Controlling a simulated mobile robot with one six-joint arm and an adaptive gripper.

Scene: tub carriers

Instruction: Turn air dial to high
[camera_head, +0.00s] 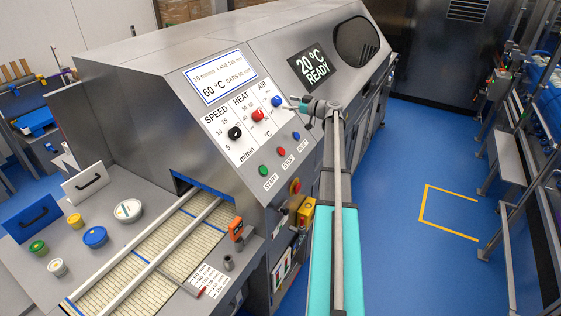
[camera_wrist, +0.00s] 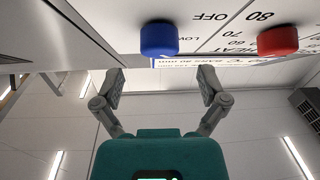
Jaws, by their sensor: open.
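The air dial is a blue round knob (camera_head: 277,101) under the AIR label on the white panel of the grey machine. In the wrist view the blue knob (camera_wrist: 159,38) is at the top centre, with OFF and LOW printed near it. My gripper (camera_head: 297,104) is just right of the knob in the head view. In the wrist view my gripper (camera_wrist: 160,80) is open, with its two fingers spread below the knob and apart from it. Nothing is between the fingers. The knob's pointer setting cannot be read.
The red HEAT knob (camera_head: 258,115) is close left of the air dial; it also shows in the wrist view (camera_wrist: 278,40). The black SPEED knob (camera_head: 235,133) is farther left. Green, red and blue buttons (camera_head: 281,151) sit below. Open blue floor (camera_head: 400,200) lies right.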

